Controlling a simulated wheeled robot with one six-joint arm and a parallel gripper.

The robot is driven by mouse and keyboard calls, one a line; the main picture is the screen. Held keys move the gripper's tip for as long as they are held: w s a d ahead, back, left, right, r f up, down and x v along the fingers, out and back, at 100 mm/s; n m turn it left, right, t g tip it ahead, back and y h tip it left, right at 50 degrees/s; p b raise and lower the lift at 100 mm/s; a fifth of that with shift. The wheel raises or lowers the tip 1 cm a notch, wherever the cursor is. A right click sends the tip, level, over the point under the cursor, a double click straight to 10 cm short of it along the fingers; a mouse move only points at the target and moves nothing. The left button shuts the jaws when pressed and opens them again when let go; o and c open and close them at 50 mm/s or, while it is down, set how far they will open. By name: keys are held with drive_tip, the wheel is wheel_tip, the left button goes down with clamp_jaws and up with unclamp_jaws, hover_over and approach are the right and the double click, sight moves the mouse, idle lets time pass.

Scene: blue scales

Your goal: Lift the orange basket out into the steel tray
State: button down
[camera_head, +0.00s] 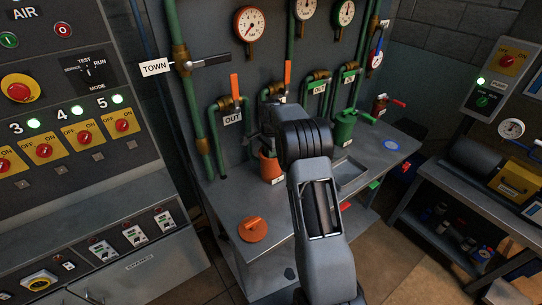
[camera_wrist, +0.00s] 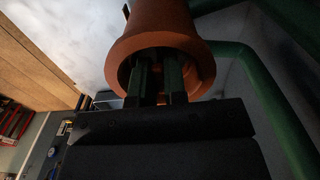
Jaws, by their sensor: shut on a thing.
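An orange pot-shaped housing (camera_head: 269,168) stands on the bench under a pipe, partly hidden by my arm. Its round open mouth fills the top of the wrist view (camera_wrist: 165,35). The two fingers of my gripper (camera_wrist: 160,78) reach inside that rim, close together. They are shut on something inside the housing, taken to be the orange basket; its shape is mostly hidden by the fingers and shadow. In the head view my arm hides the fingers. The steel tray (camera_head: 358,184) is a shallow rectangle on the bench to the right, partly behind my arm.
An orange lid with a handle (camera_head: 253,229) lies on the bench front at left. Green pipes (camera_head: 185,80) with valves rise behind the housing. A green housing (camera_head: 344,127) and a red one (camera_head: 379,105) stand farther right.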

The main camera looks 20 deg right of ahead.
wheel_tip(320, 180, up, 11)
drive_tip(key=s+a+b, duration=0.5)
drive_tip(key=s+a, duration=0.6)
drive_tip(key=s, duration=0.2)
drive_tip(key=shift+s+a+f, duration=0.25)
drive_tip(key=shift+s+a, duration=0.05)
drive_tip(key=shift+s, duration=0.1)
drive_tip(key=shift+r, duration=0.15)
wheel_tip(320, 180, up, 12)
drive_tip(key=p, duration=1.1)
drive_tip(key=shift+r, duration=0.15)
idle(0.6)
